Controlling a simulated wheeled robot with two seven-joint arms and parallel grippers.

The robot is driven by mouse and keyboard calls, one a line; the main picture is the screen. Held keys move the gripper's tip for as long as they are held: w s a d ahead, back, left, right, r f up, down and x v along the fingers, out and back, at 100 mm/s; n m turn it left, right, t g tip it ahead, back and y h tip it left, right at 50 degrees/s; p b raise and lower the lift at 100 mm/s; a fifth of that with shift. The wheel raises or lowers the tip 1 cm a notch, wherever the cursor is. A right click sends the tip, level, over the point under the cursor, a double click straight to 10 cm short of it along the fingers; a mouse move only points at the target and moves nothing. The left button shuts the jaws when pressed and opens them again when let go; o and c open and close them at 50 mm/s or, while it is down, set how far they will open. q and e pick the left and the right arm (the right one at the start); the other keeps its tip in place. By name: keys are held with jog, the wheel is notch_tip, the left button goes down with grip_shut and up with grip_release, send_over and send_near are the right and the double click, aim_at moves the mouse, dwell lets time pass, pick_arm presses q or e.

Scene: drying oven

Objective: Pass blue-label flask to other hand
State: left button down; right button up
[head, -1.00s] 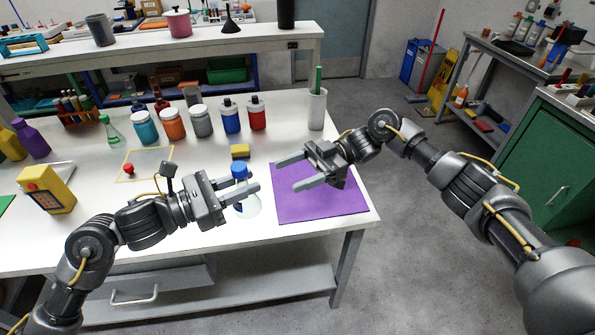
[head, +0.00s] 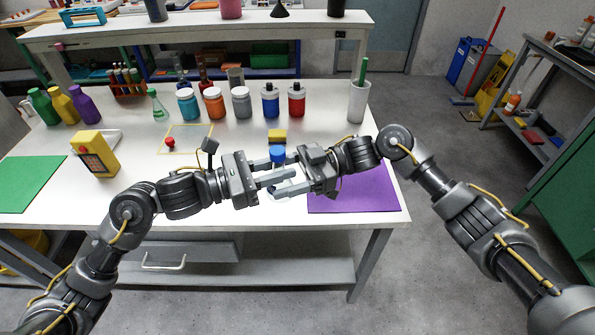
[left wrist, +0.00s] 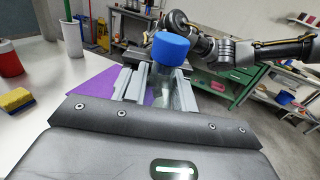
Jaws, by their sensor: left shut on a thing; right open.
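The flask has a blue cap (head: 277,153) and a clear body (head: 281,193), mostly hidden behind the fingers. My left gripper (head: 276,178) is shut on the flask from the left, below the cap. In the left wrist view the blue cap (left wrist: 169,49) rises above my left fingers (left wrist: 158,88). My right gripper (head: 288,183) is open and comes in from the right, its fingers overlapping the flask and the left fingers in the head view. I cannot tell whether the right fingers touch the flask. The label is hidden.
A purple mat (head: 360,192) lies under my right gripper at the table's right end. A yellow sponge (head: 277,136) lies just behind the flask. Several jars, such as a red one (head: 297,101), stand in a row farther back, with a white cup (head: 358,101) to their right.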

jog(key=shift+s+a, duration=0.1)
jog(key=shift+a, duration=0.05)
jog(key=c, duration=1)
pick_arm(q)
jog(key=c, duration=1.1)
grip_release()
jog(key=shift+o, duration=0.2)
